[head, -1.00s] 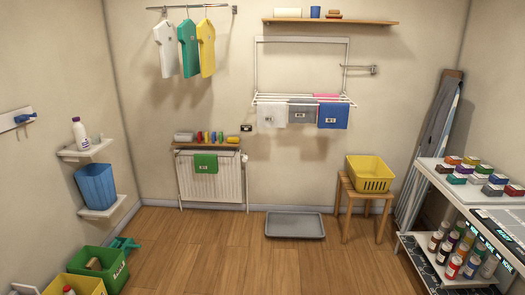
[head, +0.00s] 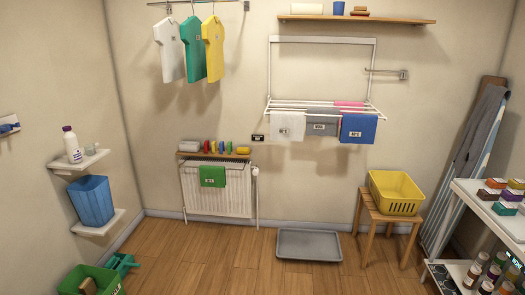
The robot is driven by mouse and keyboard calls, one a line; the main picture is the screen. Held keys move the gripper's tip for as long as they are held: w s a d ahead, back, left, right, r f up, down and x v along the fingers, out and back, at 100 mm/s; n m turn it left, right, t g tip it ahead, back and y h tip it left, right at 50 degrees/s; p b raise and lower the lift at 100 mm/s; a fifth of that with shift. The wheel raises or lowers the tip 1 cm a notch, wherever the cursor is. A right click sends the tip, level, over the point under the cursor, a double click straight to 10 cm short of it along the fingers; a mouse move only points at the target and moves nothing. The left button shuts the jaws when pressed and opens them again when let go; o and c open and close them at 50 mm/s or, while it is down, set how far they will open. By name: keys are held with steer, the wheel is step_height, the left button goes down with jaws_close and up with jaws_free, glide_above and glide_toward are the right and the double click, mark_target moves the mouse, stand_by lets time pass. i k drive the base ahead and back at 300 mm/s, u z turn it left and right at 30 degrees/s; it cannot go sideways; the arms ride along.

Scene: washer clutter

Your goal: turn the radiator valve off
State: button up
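The white radiator (head: 226,200) stands against the back wall, left of the picture's middle. A green cloth (head: 212,176) with a small label hangs over its front. A small white knob, which looks like the radiator valve (head: 255,171), sits at the radiator's upper right end, above a thin pipe. It is too small to tell which way it is turned. My gripper and arm are not in view.
A shelf (head: 190,154) with several small coloured things is above the radiator. A grey tray (head: 308,258) lies on the floor right of it. A green crate (head: 70,272) stands at lower left, a stool (head: 388,218) with a yellow basket (head: 396,206) at right. Wooden floor before the radiator is clear.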

mark_target(255, 171)
steer(key=u, duration=0.15)
steer(key=i, duration=1.3)
steer(key=u, duration=0.1)
steer(key=k, duration=0.65)
steer(key=u, duration=0.3)
steer(key=i, duration=0.6)
steer(key=u, duration=0.7)
steer(key=i, duration=1.5)
steer(key=u, duration=0.35)
